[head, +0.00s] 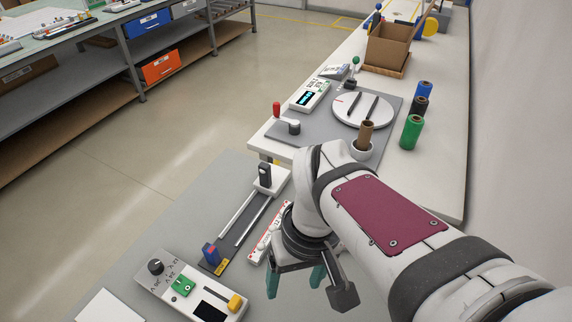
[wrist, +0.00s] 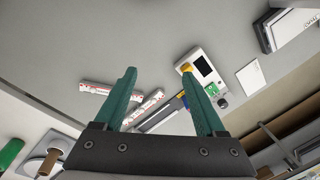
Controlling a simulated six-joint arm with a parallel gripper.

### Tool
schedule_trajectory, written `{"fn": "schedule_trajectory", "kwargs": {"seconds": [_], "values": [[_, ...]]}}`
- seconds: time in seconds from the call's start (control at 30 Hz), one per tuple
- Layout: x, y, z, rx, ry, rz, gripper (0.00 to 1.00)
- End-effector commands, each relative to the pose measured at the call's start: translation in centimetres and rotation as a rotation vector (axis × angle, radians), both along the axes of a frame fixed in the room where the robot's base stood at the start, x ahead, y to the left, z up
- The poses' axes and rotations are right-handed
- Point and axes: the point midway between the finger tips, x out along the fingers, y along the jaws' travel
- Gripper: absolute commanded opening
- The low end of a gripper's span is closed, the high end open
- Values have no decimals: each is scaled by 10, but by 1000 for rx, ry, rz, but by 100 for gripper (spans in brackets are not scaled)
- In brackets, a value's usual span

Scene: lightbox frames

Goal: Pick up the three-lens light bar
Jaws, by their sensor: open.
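A slim white bar with red marks (head: 262,243) lies on the grey table in the head view, partly hidden behind my gripper. The wrist view shows two such bars: one at the left (wrist: 97,89), beside the left finger, and one (wrist: 150,106) between the fingers, partly covered by the left one. I cannot count lenses on either, so I cannot tell which is the three-lens light bar. My gripper (head: 296,280) is open and empty above the table, its teal fingers spread; it also shows in the wrist view (wrist: 158,70).
A white control box (head: 190,285) with knobs, a green switch and a yellow button stands left of my gripper. A slide rail (head: 245,218) lies behind it. A white table (head: 440,170) beyond holds a turntable (head: 362,112), spools and a cardboard box (head: 388,48).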

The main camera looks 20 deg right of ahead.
Motion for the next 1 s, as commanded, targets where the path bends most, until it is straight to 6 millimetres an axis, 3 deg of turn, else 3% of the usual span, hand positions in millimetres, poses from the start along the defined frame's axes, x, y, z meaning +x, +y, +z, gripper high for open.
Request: {"fn": "schedule_trajectory", "kwargs": {"seconds": [0.1,0.2,0.3,0.47,0.7,1.0], "values": [[80,-39,-13,-43,-46,520,72],[132,-73,-35,-71,-71,928,72],[164,-97,-55,-87,-82,1199,72],[177,-108,-80,-91,-82,1342,72],[175,-107,-148,-88,-81,1341,72],[171,-109,-197,-88,-82,1339,72]]}}
